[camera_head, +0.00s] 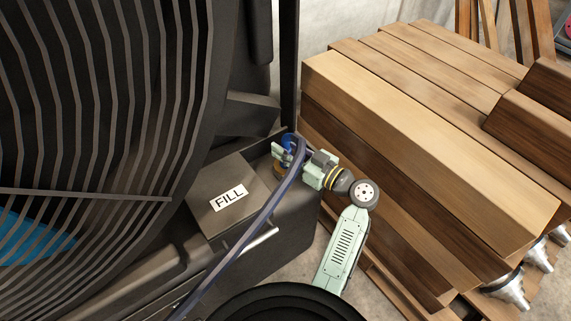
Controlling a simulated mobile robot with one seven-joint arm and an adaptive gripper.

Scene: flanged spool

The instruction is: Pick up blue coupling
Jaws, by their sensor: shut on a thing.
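The blue coupling (287,141) is small in the head view, at the top end of a dark blue hose (262,215), beside a dark upright post. My gripper (284,153) reaches in from the right at the coupling, and its jaws are shut on it. The hose passes in front of the gripper and hides part of the jaws, so the exact contact is not clear. A small orange-yellow part (279,169) shows just below the jaws.
A dark box labelled FILL (229,197) stands left of my gripper. A large dark slatted reel (100,100) fills the left side. Stacked timber beams (430,140) fill the right, close to my arm. A silver bar (255,243) lies below the box.

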